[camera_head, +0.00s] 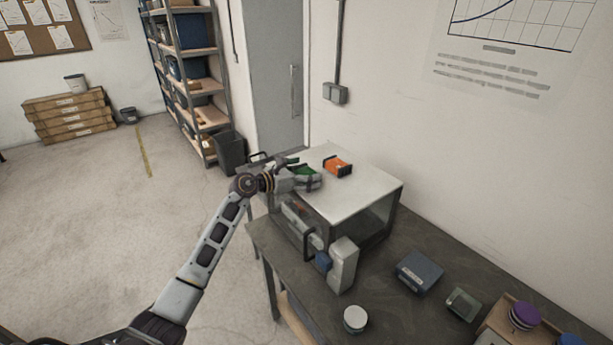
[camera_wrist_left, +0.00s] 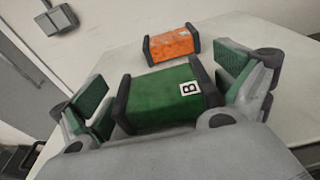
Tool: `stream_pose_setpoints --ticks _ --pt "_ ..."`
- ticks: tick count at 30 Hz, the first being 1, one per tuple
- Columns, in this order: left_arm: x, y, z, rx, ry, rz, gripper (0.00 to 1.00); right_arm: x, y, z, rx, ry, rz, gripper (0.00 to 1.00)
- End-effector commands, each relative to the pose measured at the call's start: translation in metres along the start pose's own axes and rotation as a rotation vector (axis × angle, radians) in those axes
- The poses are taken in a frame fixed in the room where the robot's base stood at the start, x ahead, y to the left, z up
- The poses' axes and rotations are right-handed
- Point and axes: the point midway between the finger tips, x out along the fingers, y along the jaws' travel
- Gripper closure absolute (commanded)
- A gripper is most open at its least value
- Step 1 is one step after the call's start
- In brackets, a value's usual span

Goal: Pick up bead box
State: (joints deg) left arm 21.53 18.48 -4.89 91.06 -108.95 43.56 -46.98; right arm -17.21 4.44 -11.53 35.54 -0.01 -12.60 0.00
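A green box (camera_wrist_left: 165,95) with black ends and a white label reading B lies on the white top (camera_head: 350,195) of a cabinet on the workbench. An orange box (camera_wrist_left: 172,46) with black ends lies behind it and also shows in the head view (camera_head: 338,166). No label names either one as the bead box. My left gripper (camera_wrist_left: 172,88) is open, its green-padded fingers spread to either side of the green box. I cannot tell if they touch it. In the head view my left gripper (camera_head: 307,175) partly hides the green box. My right gripper is not in view.
The dark workbench (camera_head: 395,250) carries a grey upright device (camera_head: 342,265), a blue-grey box (camera_head: 419,271), a round white-lidded jar (camera_head: 355,319) and a small grey-green box (camera_head: 463,303). A wall rises behind the bench. The white top has free room right of the boxes.

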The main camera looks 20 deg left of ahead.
Motion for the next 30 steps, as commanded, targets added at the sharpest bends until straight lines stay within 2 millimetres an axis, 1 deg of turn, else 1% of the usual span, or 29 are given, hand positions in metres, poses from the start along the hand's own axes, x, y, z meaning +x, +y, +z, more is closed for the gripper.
stream_pose_setpoints --ticks 1,9,10,17,22,26,30 --pt "0.000 0.000 0.000 0.000 0.000 0.000 0.12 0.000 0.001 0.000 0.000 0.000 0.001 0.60" --pt "0.000 0.000 0.000 0.000 0.000 0.000 0.46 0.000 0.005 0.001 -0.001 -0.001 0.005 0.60" --pt "0.000 0.000 0.000 0.000 0.000 0.000 0.49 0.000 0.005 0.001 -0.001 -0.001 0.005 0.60" --pt "0.000 0.000 0.001 0.000 -0.001 0.000 0.49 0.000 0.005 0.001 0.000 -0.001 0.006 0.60" --pt "-0.001 0.000 0.007 0.002 -0.002 0.000 0.49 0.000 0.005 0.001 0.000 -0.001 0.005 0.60" --pt "-0.003 0.001 0.017 0.003 -0.001 0.001 0.49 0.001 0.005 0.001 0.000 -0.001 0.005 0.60" --pt "-0.005 0.000 0.035 0.005 -0.003 0.000 0.49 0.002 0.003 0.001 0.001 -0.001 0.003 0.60"
